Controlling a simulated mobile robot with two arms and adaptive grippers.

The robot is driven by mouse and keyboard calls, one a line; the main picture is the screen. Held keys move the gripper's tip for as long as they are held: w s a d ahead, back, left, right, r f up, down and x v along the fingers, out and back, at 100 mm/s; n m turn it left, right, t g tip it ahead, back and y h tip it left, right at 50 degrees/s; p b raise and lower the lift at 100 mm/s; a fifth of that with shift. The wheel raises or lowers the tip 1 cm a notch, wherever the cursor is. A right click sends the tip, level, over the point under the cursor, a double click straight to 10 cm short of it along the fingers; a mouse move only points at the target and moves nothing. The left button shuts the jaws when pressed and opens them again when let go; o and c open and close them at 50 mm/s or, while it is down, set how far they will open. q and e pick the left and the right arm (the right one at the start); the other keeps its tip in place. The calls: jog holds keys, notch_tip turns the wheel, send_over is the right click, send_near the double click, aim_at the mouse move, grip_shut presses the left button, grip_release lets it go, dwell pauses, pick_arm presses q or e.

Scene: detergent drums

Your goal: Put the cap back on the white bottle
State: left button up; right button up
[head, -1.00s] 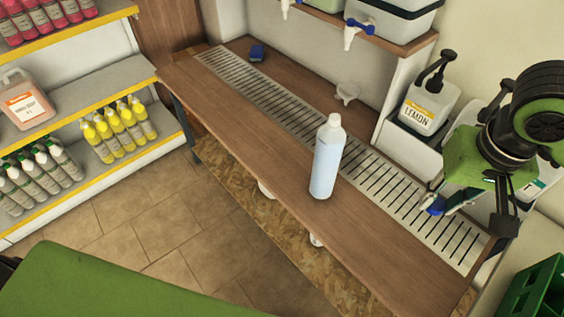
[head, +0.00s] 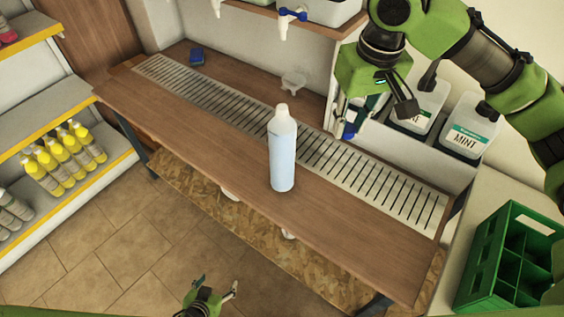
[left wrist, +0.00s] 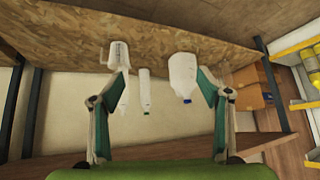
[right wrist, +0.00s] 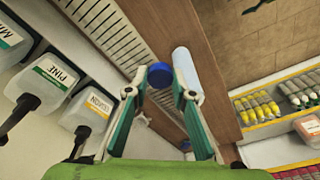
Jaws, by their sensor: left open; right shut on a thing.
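The white bottle (head: 282,150) stands upright on the wooden counter, in front of the metal grate; its neck is bare. In the right wrist view the bottle (right wrist: 186,68) shows just beyond the fingertips. My right gripper (right wrist: 160,88) is shut on the blue cap (right wrist: 160,75), held between its fingertips. In the head view this gripper (head: 348,125) is above the grate, to the right of the bottle and apart from it. My left gripper (head: 210,290) is open and empty, low in front of the counter; its fingers (left wrist: 160,85) also show in the left wrist view.
The metal grate (head: 375,185) runs along the counter. Labelled jugs (head: 468,135) stand at the right, above a green crate (head: 500,265). Several bottles show below the counter, including a white one (left wrist: 183,75).

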pick_arm(q)
jog(key=w+d+r+t+h, duration=0.2)
jog(key=w+d+r+t, duration=0.1)
jog(key=w+r, duration=0.75)
pick_arm(e)
jog(key=w+a+r+n, duration=0.1)
jog(key=w+a+n, duration=0.1)
jog(key=w+a, duration=0.2)
pick_arm(q)
jog(key=m+t+h+b, duration=0.25)
jog(key=m+h, duration=0.25)
jog(key=h, duration=0.3)
send_near(282, 144)
notch_tip(282, 144, down, 4)
jog(key=w, duration=0.2)
pick_arm(e)
notch_tip(282, 144, up, 4)
jog(key=f+n+y, duration=0.1)
jog(key=n, duration=0.4)
send_over(283, 118)
jog(key=w, duration=0.1)
pick_arm(q)
jog(key=shift+s+a+f+t+p, duration=0.1)
jog(key=shift+a+t+p, duration=0.25)
jog(key=shift+a, duration=0.05)
pick_arm(e)
jog(key=shift+w+r, duration=0.1)
jog(key=shift+r, duration=0.15)
